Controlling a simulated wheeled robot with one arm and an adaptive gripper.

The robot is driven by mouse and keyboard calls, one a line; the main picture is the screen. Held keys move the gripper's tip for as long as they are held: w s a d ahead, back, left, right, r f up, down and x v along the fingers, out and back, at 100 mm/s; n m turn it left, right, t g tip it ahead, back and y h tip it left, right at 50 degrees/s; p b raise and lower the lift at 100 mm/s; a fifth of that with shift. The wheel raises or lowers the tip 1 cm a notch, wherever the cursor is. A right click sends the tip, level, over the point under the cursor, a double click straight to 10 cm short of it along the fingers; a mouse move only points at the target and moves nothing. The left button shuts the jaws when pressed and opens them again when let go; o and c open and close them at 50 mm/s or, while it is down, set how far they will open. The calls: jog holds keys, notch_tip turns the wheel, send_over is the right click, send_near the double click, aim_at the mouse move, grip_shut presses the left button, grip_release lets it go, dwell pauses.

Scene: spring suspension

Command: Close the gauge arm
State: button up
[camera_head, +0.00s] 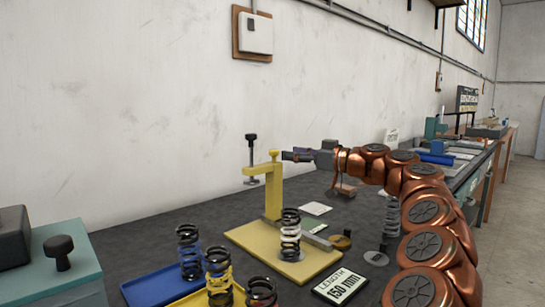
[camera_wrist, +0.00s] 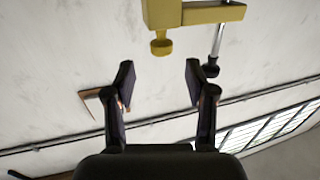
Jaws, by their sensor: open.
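A yellow gauge stand has a flat base (camera_head: 252,236) and an upright post (camera_head: 273,198). Its yellow gauge arm (camera_head: 259,169) points left from the post top, away from over the spring (camera_head: 290,236) standing on the base. A plunger with a black knob (camera_head: 251,138) hangs through the arm's free end. A small yellow knob (camera_head: 273,154) sits at the post end. In the wrist view the gauge arm (camera_wrist: 200,13), its yellow knob (camera_wrist: 161,46) and black plunger knob (camera_wrist: 212,68) show upside down. My gripper (camera_head: 284,156) is open and empty, close to the right of the yellow knob; contact is unclear.
A blue tray (camera_head: 145,289) and a yellow tray with springs stand at front left. A length sign (camera_head: 341,286) lies at front right of the stand. A grey-green block (camera_head: 62,270) stands far left.

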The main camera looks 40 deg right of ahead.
aim_at(278, 152)
jog(key=x, duration=0.6)
jog(key=shift+w+a, duration=0.25)
jog(key=shift+w, duration=0.05)
grip_shut()
dwell(0.4)
